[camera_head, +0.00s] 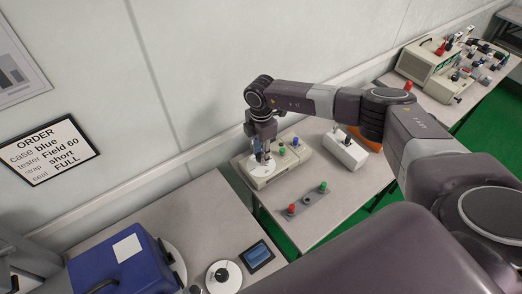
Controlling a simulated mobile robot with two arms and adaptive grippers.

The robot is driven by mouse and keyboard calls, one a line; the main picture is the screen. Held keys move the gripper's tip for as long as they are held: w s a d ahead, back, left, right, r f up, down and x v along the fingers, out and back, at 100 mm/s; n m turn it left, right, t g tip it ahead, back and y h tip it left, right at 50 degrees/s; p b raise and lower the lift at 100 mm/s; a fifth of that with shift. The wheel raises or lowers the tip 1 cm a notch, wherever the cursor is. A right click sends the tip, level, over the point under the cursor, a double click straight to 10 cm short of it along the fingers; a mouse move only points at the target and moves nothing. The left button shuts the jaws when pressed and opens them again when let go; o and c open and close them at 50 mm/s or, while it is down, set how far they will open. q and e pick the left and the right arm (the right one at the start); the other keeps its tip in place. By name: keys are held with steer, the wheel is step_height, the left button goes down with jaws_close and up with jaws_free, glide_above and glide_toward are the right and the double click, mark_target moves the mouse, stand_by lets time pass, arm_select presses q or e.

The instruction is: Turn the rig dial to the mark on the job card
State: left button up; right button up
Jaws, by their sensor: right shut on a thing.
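The order card (49,151) hangs on the wall at left and reads case blue, tester Field 60, strap short, seal FULL. A beige rig box (266,182) stands on the grey table with a round white dial plate (249,172) on its left part. My right gripper (262,157) points down over this plate, shut on the dial knob, which the fingers mostly hide. The pointer and scale marks are too small to read. My left gripper is not in view.
Green (282,151) and other small terminals sit beside my gripper. A grey strip with red and green posts (308,199) lies in front. A white box (345,149), a blue case (122,268), a black knob on a white disc (222,274) and a small display (258,256) stand around.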

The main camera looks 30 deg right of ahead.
steer(key=m, duration=0.1)
steer(key=m+p, duration=0.1)
steer(key=m, duration=0.1)
steer(key=m+p, duration=0.1)
steer(key=shift+w+r+m, duration=0.1)
steer(key=shift+r+m, duration=0.15)
steer(key=shift+m, duration=0.05)
steer(key=shift+f+m+p, duration=0.1)
steer(key=shift+m+p, duration=0.95)
steer(key=shift+m, duration=0.45)
steer(key=o, duration=1.2)
steer(key=shift+c, duration=0.2)
steer(key=shift+f, duration=0.1)
step_height(320, 180, up, 12)
